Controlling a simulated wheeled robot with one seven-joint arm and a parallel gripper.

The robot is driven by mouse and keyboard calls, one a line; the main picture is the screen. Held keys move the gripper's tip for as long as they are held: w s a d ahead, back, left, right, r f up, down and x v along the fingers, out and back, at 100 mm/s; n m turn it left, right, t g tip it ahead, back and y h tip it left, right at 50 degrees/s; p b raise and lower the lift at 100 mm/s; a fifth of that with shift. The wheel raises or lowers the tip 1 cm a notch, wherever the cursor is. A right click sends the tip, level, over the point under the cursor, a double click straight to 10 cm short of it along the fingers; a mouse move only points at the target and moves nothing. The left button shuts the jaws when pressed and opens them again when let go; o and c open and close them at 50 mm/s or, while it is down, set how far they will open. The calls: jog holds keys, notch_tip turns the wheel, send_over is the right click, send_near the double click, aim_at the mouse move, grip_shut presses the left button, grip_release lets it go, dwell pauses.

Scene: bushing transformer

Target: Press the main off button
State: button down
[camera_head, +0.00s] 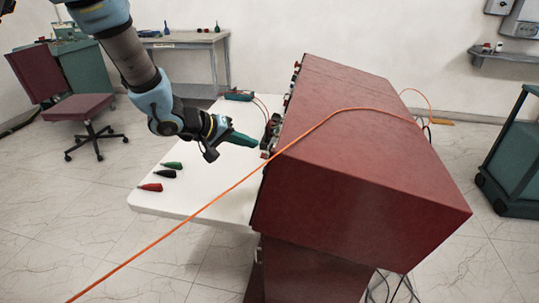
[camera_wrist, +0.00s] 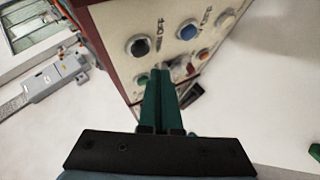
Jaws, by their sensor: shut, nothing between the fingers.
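The main off button appears to be the dark round button (camera_wrist: 139,46) on the pale front panel in the wrist view. Lettering beside it looks like "MAIN OFF", though it is slanted and blurred. My gripper (camera_wrist: 159,74) is shut and empty, its green fingers pointing at the panel. The fingertips appear just below and right of the dark button; I cannot tell whether they touch the panel. In the head view my gripper (camera_head: 257,143) is close to the front of the red console (camera_head: 370,150), whose panel face is turned mostly out of sight.
A blue button (camera_wrist: 187,30) and an orange-red button (camera_wrist: 203,54) sit near the dark one. An orange cable (camera_head: 215,200) crosses over the console.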

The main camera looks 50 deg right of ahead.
jog(key=shift+s+d+f, duration=0.15)
jog(key=shift+s+d, duration=0.2)
jog(key=shift+s, duration=0.3)
jog(key=shift+s+d, duration=0.1)
dwell(1.6)
jog(key=shift+s+d, duration=0.15)
jog(key=shift+s, duration=0.1)
jog(key=shift+s+d+f, duration=0.2)
jog(key=shift+s+d, duration=0.05)
jog(key=shift+s, duration=0.15)
dwell(1.0)
jog(key=shift+w+r+p, duration=0.1)
jog(key=shift+p, duration=0.3)
jog(key=shift+w+a+r+p, duration=0.15)
jog(key=shift+w+a+p, duration=0.3)
jog(key=shift+w+p, duration=0.25)
